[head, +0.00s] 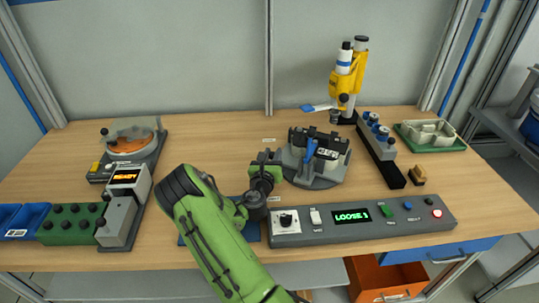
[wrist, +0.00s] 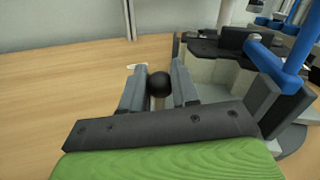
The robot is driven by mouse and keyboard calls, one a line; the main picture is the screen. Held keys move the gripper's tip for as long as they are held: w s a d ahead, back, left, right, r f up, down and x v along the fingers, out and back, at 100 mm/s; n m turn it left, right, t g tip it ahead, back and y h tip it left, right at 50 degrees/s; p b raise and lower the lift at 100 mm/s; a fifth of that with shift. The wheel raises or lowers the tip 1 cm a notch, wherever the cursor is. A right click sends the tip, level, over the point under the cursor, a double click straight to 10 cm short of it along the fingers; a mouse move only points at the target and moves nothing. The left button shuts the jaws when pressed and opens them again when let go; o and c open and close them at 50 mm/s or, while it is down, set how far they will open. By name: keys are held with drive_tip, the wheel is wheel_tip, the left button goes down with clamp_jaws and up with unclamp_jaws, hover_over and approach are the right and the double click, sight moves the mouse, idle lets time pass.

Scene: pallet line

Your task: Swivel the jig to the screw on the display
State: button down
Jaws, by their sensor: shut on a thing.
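The jig (head: 318,182) is a grey round turntable on the bench, carrying a dark block-like part (head: 322,140) with blue clamps. The display (head: 351,215) on the grey control panel reads "LOOSE 1" in green. My gripper (head: 270,160) is at the left side of the jig. In the wrist view my gripper (wrist: 159,78) is shut on a black ball knob (wrist: 159,85), with one grey finger on each side of it. The jig's plate and a blue clamp handle (wrist: 272,62) stand just right of the fingers. The screws on the part are too small to tell apart.
A yellow screwdriver stand (head: 346,78) is behind the jig. A dark rack with blue-topped pieces (head: 380,145) and a green tray (head: 456,145) stand to the right. A "READY" unit (head: 126,176) and bins are at left. The bench behind my gripper is clear.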

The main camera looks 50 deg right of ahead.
drive_tip(key=c, duration=0.9)
unclamp_jaws()
drive_tip(key=b+v, duration=0.1)
drive_tip(key=v, duration=0.4)
drive_tip(key=b+v, duration=0.1)
drive_tip(key=v, duration=0.5)
drive_tip(key=shift+w+a+f+b, duration=0.1)
drive_tip(key=shift+w+f+b, duration=0.1)
drive_tip(key=shift+b, duration=0.1)
drive_tip(key=shift+s+a+r+p, duration=0.1)
drive_tip(key=shift+a+r+p, duration=0.1)
drive_tip(key=shift+p, duration=1)
drive_tip(key=shift+s+a+p, duration=0.15)
drive_tip(key=shift+a+p, duration=0.2)
drive_tip(key=shift+p, duration=0.9)
drive_tip(key=shift+s+a+r+p, duration=0.35)
drive_tip(key=shift+a+p, duration=0.1)
drive_tip(key=shift+p, duration=0.7)
drive_tip(key=shift+f+p+v, duration=0.25)
drive_tip(key=shift+p+v, duration=0.7)
drive_tip(key=shift+v, duration=0.25)
drive_tip(key=shift+f, duration=0.15)
